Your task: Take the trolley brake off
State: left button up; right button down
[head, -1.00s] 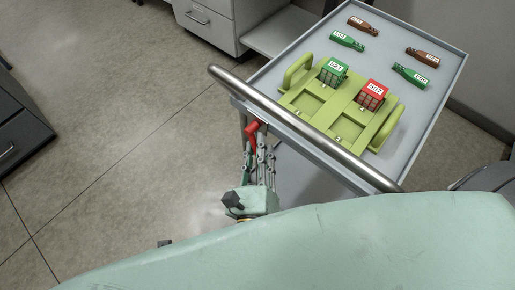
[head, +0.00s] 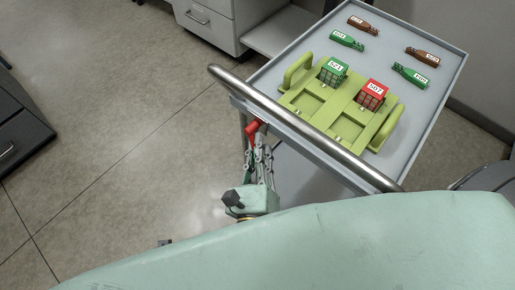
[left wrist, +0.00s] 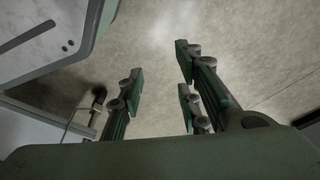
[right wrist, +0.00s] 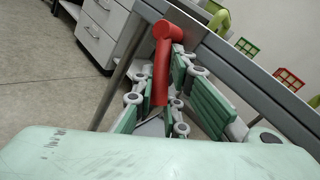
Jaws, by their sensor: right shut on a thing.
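The trolley (head: 425,122) stands ahead of me, with a metal push bar (head: 300,125) across its near edge. The red brake lever (head: 252,128) sits under the left end of that bar, partly hidden in the head view. It shows larger in the right wrist view (right wrist: 162,62), with a round red head and a shaft hanging down. My right gripper (head: 258,150) is shut on the lever's shaft, its green-padded fingers on either side. My left gripper (left wrist: 160,82) is open and empty, with bare floor between its fingers.
On the trolley's top, a light green rack (head: 344,97) holds a green crate (head: 332,71) and a red crate (head: 372,95). Several small bottles lie beyond it. Grey drawers (head: 207,20) stand behind left. The floor at left is clear.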

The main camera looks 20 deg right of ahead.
jog(key=shift+w+a+f+m+t+b, duration=0.15)
jog(key=shift+f+m+t+b, duration=0.15)
jog(key=shift+b, duration=0.9)
pick_arm(q)
notch_tip(320, 180, up, 16)
jog(key=w+t+b, duration=0.1)
jog(key=w+b, duration=0.1)
jog(key=b, duration=0.2)
jog(key=w+d+r+t+h+b, duration=0.1)
jog(key=w+r+t, duration=0.3)
jog(key=w, duration=0.4)
jog(key=shift+d+r+t+b, duration=0.15)
jog(key=shift+d+t+b, duration=0.25)
jog(key=shift+d+b, duration=0.5)
pick_arm(e)
jog(key=m, duration=0.1)
jog(key=w+m+t+h, duration=0.1)
jog(key=shift+a+f+m, duration=0.1)
jog(key=shift+a+m, duration=0.2)
pick_arm(q)
jog(key=shift+w, duration=0.1)
pick_arm(e)
jog(key=c, duration=2)
grip_release()
jog(key=shift+v, duration=3.75)
jog(key=shift+f, duration=0.1)
